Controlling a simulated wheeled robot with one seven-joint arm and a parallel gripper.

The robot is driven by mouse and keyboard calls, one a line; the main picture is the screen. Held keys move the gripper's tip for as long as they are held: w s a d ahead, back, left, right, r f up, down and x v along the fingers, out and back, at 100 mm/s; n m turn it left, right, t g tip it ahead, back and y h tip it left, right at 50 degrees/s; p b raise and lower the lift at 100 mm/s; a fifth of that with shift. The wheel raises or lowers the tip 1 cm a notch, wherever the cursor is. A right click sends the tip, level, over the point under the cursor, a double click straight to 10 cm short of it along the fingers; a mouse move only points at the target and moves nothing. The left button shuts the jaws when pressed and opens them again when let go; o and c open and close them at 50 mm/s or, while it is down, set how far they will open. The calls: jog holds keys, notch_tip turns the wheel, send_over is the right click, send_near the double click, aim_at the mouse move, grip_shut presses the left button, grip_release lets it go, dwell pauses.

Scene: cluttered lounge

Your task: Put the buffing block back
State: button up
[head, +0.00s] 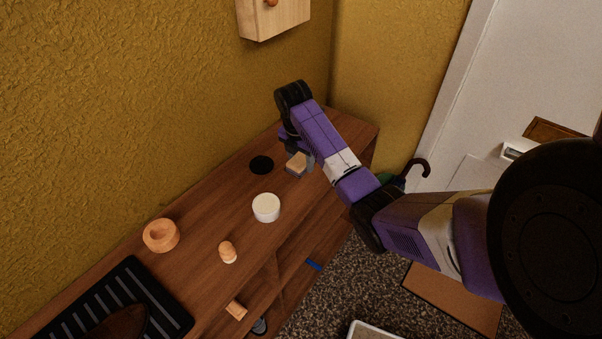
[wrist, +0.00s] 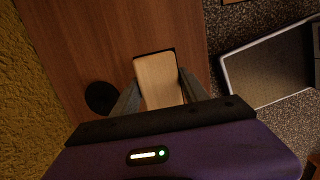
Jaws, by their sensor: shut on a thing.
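The buffing block (head: 297,164) is a small block with a pale wood-coloured top and darker edges. It is in my gripper (head: 300,163) near the far end of the wooden shelf unit (head: 205,218). In the wrist view the block (wrist: 158,80) lies between the two grey fingers, and my gripper (wrist: 159,92) is shut on it. A dark rim shows along its far and right edges. I cannot tell whether it touches the shelf top or is just above it. A black round disc (head: 261,165) lies on the top, left of the block; it also shows in the wrist view (wrist: 100,97).
A white round container (head: 266,208), a wooden ring-shaped bowl (head: 161,235), a small wooden knobbed piece (head: 227,252) and a black ribbed tray (head: 116,302) stand nearer on the top. A wooden box (head: 273,17) hangs on the wall. An umbrella handle (head: 417,167) rises beyond the right end.

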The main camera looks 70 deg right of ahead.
aim_at(299, 160)
jog(key=shift+f, duration=2.65)
jog(key=shift+f, duration=0.1)
jog(key=o, duration=1.6)
jog(key=r, duration=0.4)
jog(key=a+r, duration=0.1)
jog(key=r, duration=0.3)
jog(key=a+r, duration=0.1)
jog(key=r, duration=0.3)
jog(key=shift+w, duration=0.1)
